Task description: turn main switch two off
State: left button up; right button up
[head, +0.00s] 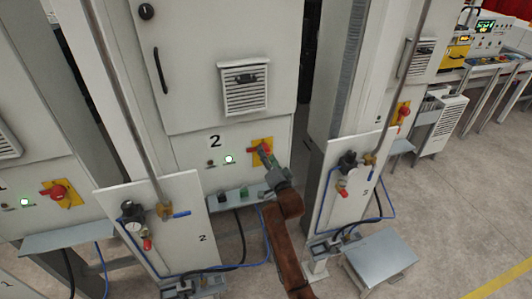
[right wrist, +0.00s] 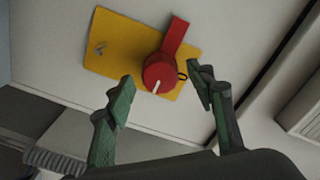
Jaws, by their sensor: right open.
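Main switch two is a red rotary knob with a red lever on a yellow plate (head: 256,143), on the front of the cabinet marked 2. In the head view my right gripper (head: 268,159) is in front of it and hides most of the knob. In the right wrist view the red knob (right wrist: 160,72) shows a short white mark, and its lever points up and slightly right on the yellow plate (right wrist: 115,48). My right gripper (right wrist: 160,77) is open, with one green finger on each side of the knob in the picture. Contact cannot be told. My left gripper is out of view.
A lit indicator (head: 228,159) is left of the switch. A grey shelf (head: 222,197) juts out below it. A panel with a blue-handled valve (head: 182,213) stands at lower left, and another panel (head: 340,190) at right. Cabinets with similar red switches stand on both sides.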

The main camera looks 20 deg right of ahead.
jog(key=shift+w, duration=1)
jog(key=c, duration=1.2)
